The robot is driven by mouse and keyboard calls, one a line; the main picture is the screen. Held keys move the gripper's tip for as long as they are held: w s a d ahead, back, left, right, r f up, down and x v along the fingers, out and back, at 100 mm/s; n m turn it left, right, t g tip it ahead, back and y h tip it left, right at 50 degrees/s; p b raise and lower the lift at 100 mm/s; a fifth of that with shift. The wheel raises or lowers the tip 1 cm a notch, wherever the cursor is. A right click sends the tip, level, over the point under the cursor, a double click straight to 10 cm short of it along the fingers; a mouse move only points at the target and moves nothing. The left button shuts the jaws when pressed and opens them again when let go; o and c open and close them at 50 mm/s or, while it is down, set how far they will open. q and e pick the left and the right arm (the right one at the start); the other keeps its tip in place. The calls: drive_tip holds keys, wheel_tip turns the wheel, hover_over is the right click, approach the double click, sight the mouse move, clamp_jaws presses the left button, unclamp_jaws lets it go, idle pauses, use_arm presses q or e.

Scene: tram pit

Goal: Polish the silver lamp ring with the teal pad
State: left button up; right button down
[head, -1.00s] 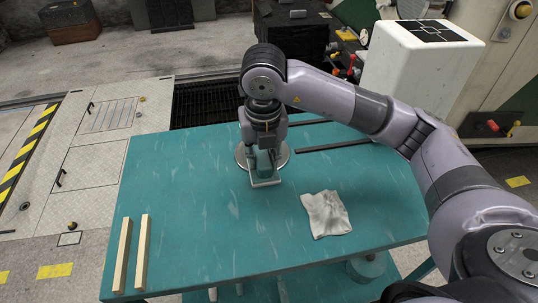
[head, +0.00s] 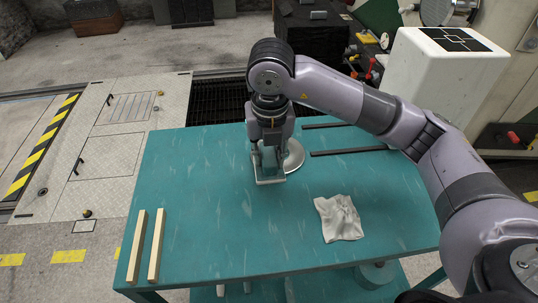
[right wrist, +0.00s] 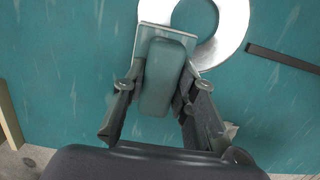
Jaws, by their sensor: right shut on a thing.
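The silver lamp ring (head: 294,158) lies flat on the teal table, partly hidden behind my right gripper. In the right wrist view the ring (right wrist: 236,28) shows as a wide, bright flat band around a teal centre. My right gripper (head: 269,165) points down at the ring's left side. It is shut on the teal pad (right wrist: 163,78), a rounded block between the fingers with a pale flat edge at its far end. This edge overlaps the left part of the ring in the picture; contact cannot be told. My left gripper is out of view.
A crumpled white cloth (head: 339,218) lies right of the gripper on the teal table (head: 215,225). Two wooden strips (head: 146,246) lie at the left, and two dark bars (head: 348,151) at the back right. The table's left middle is clear.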

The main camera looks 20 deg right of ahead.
wheel_tip(320, 180, up, 5)
drive_tip(key=shift+f+p, duration=0.1)
drive_tip(key=shift+p, duration=1.15)
drive_tip(key=shift+r, duration=0.3)
